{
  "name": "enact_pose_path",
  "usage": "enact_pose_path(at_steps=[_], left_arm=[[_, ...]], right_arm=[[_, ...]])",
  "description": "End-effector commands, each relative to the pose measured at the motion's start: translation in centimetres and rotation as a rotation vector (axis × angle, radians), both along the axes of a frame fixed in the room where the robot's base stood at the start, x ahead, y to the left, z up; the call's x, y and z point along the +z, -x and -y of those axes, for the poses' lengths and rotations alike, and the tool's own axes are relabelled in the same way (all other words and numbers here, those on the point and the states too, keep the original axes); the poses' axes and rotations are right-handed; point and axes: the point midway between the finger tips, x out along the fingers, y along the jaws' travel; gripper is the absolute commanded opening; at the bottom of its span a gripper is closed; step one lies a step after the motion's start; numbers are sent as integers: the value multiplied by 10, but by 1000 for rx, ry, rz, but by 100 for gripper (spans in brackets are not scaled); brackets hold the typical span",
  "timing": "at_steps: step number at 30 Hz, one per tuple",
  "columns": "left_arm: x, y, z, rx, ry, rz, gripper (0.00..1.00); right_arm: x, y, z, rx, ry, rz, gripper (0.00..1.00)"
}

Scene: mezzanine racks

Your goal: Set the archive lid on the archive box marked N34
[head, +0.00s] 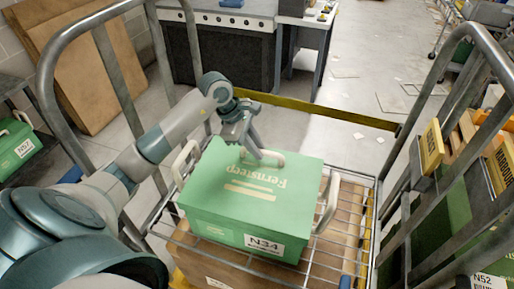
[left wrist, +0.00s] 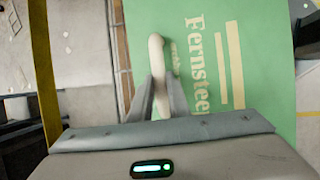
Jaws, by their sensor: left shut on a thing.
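The green archive lid (head: 235,195) with "Fernsteep" print lies over the green archive box marked N34 (head: 225,232). The box's white N34 label faces me, and cream handles stand at its left and right. No clear gap shows between lid and box; I cannot tell whether the lid is fully seated. My left gripper (head: 258,154) is at the lid's far edge, shut on its cream handle. In the left wrist view, the fingers of my left gripper (left wrist: 160,98) close on the handle (left wrist: 156,60), beside the printed lid surface (left wrist: 240,60). My right gripper is not in view.
A green box marked N57 (head: 18,145) is at left. Yellow bins (head: 432,145) and an N52 label (head: 488,281) are at right. A yellow bar (head: 315,108) crosses behind.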

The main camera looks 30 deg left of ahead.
Motion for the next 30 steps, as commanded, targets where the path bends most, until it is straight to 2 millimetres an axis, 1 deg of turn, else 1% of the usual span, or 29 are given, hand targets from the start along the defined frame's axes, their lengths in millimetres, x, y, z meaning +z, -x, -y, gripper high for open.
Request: enact_pose_path(at_steps=[3, 13, 14, 15, 16, 17, 25, 30], left_arm=[[-3, 0, 0, -1, 0, 1, 0], [-3, 0, 0, -1, 0, 0, 0], [-3, 0, 0, -1, -1, 0, 18], [-3, 0, 0, -1, -1, 0, 28], [-3, 0, 0, -1, -1, 0, 35], [-3, 0, 0, -1, -1, 0, 37], [-4, 0, 0, -1, -1, 0, 37], [2, -1, -3, 1, -2, 0, 37]], right_arm=[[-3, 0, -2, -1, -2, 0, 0], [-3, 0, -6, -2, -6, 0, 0], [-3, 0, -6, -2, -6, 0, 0], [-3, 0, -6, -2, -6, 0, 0], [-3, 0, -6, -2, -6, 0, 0], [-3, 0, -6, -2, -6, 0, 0], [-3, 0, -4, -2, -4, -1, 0], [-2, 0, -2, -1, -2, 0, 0]])
